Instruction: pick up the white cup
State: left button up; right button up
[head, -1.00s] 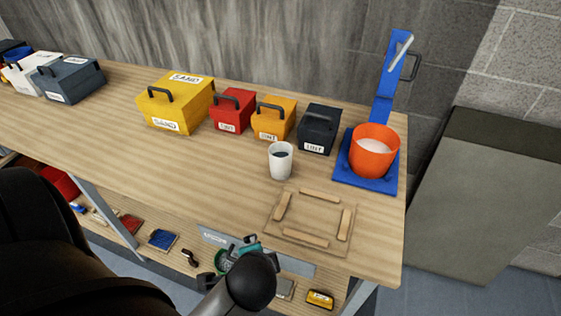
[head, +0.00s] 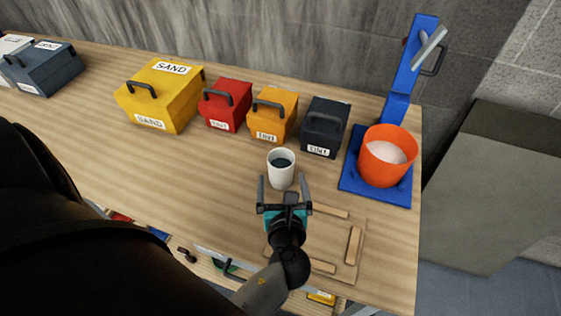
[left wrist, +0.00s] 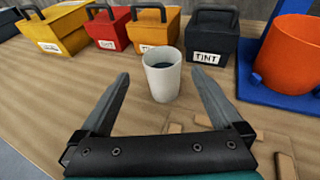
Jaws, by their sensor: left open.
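The white cup (head: 281,170) stands upright on the wooden workbench with something dark inside it. It also shows in the left wrist view (left wrist: 161,80), ahead of the fingers and roughly centred between them. My left gripper (head: 284,183) is open and empty, its two fingers pointing at the cup from the near side. In the left wrist view the open fingers (left wrist: 163,78) are spread wider than the cup, and I see no contact. My right gripper is not in view.
Behind the cup stand a yellow sand box (head: 163,97), a red box (head: 227,106), an orange box (head: 272,118) and a dark tint box (head: 324,130). An orange bucket (head: 384,158) sits on a blue stand (head: 352,188) at right. A wooden frame (head: 352,247) lies near the front.

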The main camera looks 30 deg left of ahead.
aim_at(280, 152)
pick_arm(q)
jog(key=x, duration=0.7)
jog(key=shift+w+a+f, duration=0.15)
jog(key=shift+w+f, duration=0.05)
jog(key=shift+w+a+f, duration=0.1)
jog(key=shift+w+a, duration=0.15)
jog(key=shift+w, duration=0.1)
jog(key=shift+w+a+f, duration=0.1)
jog(key=shift+w, duration=0.1)
jog(key=shift+f+b+x, duration=0.2)
jog(key=shift+b+x, duration=0.35)
jog(key=shift+x, duration=1.75)
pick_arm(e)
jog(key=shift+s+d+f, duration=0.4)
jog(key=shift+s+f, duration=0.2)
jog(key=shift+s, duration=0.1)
pick_arm(q)
jog(key=shift+c, duration=0.2)
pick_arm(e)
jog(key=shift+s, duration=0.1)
